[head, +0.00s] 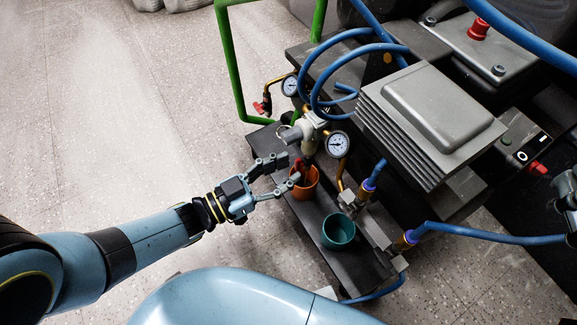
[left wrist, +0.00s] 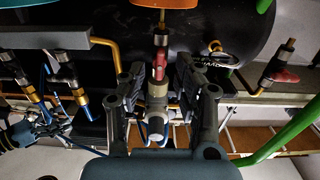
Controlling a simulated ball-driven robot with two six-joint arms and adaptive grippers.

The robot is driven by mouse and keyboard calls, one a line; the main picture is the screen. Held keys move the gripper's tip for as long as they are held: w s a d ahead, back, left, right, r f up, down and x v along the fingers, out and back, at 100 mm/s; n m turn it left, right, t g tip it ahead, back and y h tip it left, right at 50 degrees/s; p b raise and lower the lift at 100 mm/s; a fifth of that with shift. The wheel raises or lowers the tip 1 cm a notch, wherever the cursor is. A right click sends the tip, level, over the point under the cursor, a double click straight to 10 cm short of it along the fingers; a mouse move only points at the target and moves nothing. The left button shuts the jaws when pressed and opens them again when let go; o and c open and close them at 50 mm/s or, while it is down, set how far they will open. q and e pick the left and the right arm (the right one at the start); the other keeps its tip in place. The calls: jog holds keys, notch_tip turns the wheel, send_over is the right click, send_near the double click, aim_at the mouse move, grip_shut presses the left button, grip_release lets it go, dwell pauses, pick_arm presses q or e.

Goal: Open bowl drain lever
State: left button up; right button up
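The bowl drain lever is a small red handle (left wrist: 158,66) on a brass fitting at the end of the grey filter bowl (left wrist: 157,92). In the head view a bit of red (head: 299,168) shows just above the orange cup (head: 305,187). My left gripper (head: 291,170) is open beside it. In the left wrist view its fingers (left wrist: 160,78) stand on either side of the bowl and lever; I cannot tell whether they touch. Part of what looks like my right gripper (head: 566,190) shows at the right edge, its fingers unclear.
A teal cup (head: 338,231) stands on the dark shelf (head: 352,263) beside the orange one. Two gauges (head: 338,145), a finned grey block (head: 430,120) and blue hoses crowd the right. Another red-handled valve (head: 260,108) and a green frame (head: 232,70) lie beyond. The left floor is clear.

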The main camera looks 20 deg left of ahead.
pick_arm(q)
jog(key=v, duration=1)
jog(key=shift+s+a, duration=0.2)
jog(key=shift+s, duration=0.05)
